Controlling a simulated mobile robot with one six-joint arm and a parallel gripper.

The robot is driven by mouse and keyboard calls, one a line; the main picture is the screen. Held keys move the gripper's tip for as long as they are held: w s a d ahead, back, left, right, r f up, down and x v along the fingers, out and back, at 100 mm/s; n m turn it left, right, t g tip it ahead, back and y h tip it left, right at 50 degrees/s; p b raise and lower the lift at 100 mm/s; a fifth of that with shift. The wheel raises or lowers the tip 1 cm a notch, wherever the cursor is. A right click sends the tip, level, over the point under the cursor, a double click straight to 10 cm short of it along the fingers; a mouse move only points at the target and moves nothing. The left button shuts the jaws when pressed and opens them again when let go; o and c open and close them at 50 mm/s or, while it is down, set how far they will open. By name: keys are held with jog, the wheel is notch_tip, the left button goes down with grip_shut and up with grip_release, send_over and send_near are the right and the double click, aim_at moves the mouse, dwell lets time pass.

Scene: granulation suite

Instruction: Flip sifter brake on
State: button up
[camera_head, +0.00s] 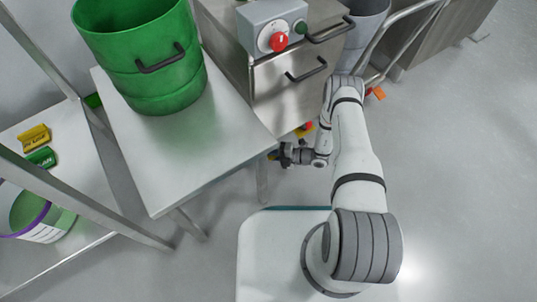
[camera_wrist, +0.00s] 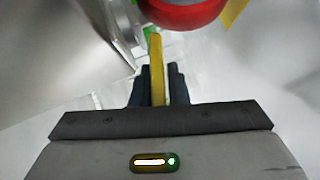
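My gripper (camera_head: 285,155) is low beside the steel cabinet, near the corner of the steel table. In the wrist view its dark fingers (camera_wrist: 158,85) stand close together, shut on a narrow yellow bar (camera_wrist: 157,65) that looks like a lever. A small yellow bit also shows at the gripper's tip in the head view (camera_head: 272,155). A round red part (camera_wrist: 182,12) is just beyond the fingers, with a yellow piece (camera_wrist: 235,10) to its right. A small red and yellow part (camera_head: 306,128) shows low by the cabinet. I cannot tell which part is the sifter brake.
A green drum (camera_head: 160,70) stands on the steel table (camera_head: 190,150). The steel cabinet (camera_head: 290,90) carries a grey box with a red knob (camera_head: 279,41). A cart frame with an orange part (camera_head: 379,93) is at right. The floor at right is clear.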

grip_shut()
jog(key=shift+f+b, duration=0.2)
jog(key=shift+b, duration=0.15)
jog(key=shift+s+f+n+t+y+b, duration=0.1)
jog(key=shift+f+n+t+y+b, duration=0.4)
jog(key=shift+b, duration=0.5)
jog(key=shift+n+y+b, duration=0.3)
jog(key=shift+n+y, duration=0.5)
jog(key=shift+y, duration=0.1)
jog(key=shift+f+n+y, duration=0.2)
jog(key=shift+n+y, duration=0.8)
jog(key=shift+n, duration=0.1)
jog(key=shift+o, duration=0.7)
grip_release()
